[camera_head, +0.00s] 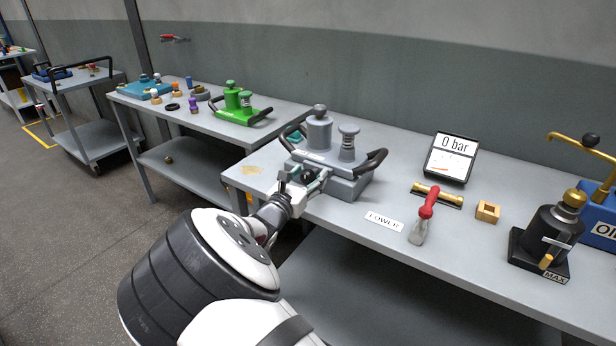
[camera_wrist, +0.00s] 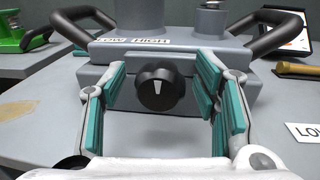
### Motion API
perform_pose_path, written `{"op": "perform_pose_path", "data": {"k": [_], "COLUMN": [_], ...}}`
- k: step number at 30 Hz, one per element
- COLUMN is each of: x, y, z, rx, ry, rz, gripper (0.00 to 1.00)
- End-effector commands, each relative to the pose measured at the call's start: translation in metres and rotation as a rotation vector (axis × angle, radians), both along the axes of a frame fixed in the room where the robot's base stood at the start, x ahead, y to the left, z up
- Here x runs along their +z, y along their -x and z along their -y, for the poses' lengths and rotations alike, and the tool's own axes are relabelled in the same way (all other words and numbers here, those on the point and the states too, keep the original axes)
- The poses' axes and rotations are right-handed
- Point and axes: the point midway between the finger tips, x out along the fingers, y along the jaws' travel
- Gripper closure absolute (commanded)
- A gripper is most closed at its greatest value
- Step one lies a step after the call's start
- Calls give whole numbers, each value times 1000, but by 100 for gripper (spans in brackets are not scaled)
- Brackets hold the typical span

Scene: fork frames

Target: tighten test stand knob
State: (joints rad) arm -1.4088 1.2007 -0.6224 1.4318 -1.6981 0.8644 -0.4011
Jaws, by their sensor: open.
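The test stand (camera_head: 330,165) is a grey block on the near table, with two upright grey cylinders on top and black handles at its sides. A label (camera_wrist: 132,43) reading "LOW" and "HIGH" lies above the knob. My gripper (camera_wrist: 164,92) is open, with its teal-padded fingers on either side of the knob and a gap visible on both sides. In the head view my gripper (camera_head: 303,180) is at the stand's front, and the knob is mostly hidden there.
A gauge (camera_head: 451,157) reading "0 bar" stands right of the stand. A green stand (camera_head: 240,105) is on the left table.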

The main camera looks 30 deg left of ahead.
Motion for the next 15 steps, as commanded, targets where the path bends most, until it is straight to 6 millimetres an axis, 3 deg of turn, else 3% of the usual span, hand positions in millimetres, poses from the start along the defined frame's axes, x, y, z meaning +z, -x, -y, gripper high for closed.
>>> {"op": "perform_pose_path", "data": {"k": [5,12,15], "x": [0,0,0], "y": [0,0,0], "z": [0,0,0], "rx": [0,0,0], "ry": [0,0,0], "rz": [0,0,0], "gripper": [44,94,94]}}
